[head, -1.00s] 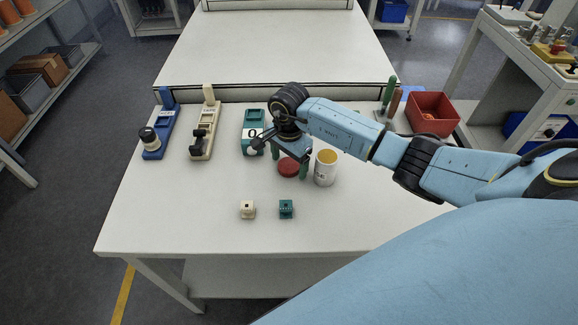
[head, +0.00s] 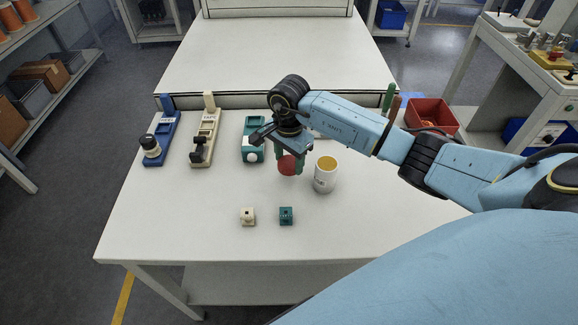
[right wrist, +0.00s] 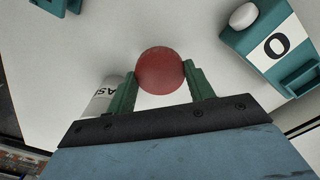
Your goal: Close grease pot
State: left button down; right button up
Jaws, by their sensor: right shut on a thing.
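The grease pot (head: 325,176) is a white, open cup with yellow grease inside. It stands upright on the table. The round red lid (head: 288,165) is just left of the pot, apart from it. My right gripper (head: 290,161) is shut on the lid, with a green finger at each side. The right wrist view also shows the lid (right wrist: 160,71) between the fingertips; part of the pot (right wrist: 103,95) shows beside the left finger. I cannot tell whether the lid is clear of the table.
A teal fixture (head: 253,140) stands close left of my right gripper. A beige fixture (head: 205,135) and a blue fixture (head: 160,135) are further left. A beige block (head: 248,217) and a teal block (head: 286,216) lie in front. A red bin (head: 431,115) is at the back right.

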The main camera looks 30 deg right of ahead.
aim_at(289, 163)
notch_tip(289, 163, up, 6)
jog(key=shift+r, duration=0.2)
jog(key=s+a+r+n, duration=0.5)
jog(key=a+r+n, duration=0.3)
jog(key=n, duration=0.7)
jog(key=shift+a+r, duration=0.25)
jog(key=shift+a, duration=0.25)
